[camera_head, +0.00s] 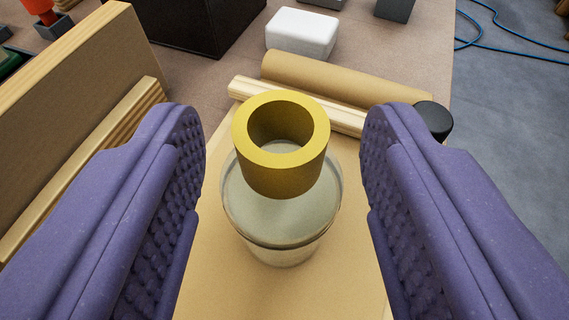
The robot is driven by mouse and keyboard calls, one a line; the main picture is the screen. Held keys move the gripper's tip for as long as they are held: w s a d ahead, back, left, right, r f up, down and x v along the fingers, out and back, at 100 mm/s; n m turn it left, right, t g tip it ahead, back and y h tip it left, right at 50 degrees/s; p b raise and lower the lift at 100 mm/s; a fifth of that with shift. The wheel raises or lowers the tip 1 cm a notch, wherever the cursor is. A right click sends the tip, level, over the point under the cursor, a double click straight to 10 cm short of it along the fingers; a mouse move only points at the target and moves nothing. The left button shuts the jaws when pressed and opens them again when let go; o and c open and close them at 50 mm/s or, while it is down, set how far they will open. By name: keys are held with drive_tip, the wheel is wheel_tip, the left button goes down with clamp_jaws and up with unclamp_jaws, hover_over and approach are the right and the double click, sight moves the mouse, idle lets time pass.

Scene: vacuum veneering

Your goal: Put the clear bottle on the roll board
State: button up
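The clear bottle (282,222) stands upright between the fingers of my gripper (284,125). Its body is see-through, and a hollow yellow collar or cap (281,173) sits at its top. It rests on a flat tan board (215,285), which looks like the roll board. My gripper is open, with one purple padded finger on each side of the bottle. A gap shows between each finger and the bottle. The bottle's lower part is partly hidden by its own top.
A wooden strip (345,118) and a brown roll (350,80) lie behind the bottle, near a black cylinder (433,121). A white block (301,33) and a dark box (180,22) stand farther back. Upright wooden boards (75,75) are at left. The table's edge is at right.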

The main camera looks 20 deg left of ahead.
drive_tip(key=shift+r, duration=0.25)
drive_tip(key=p+v, duration=0.4)
drive_tip(key=v, duration=0.8)
drive_tip(key=shift+f, duration=0.15)
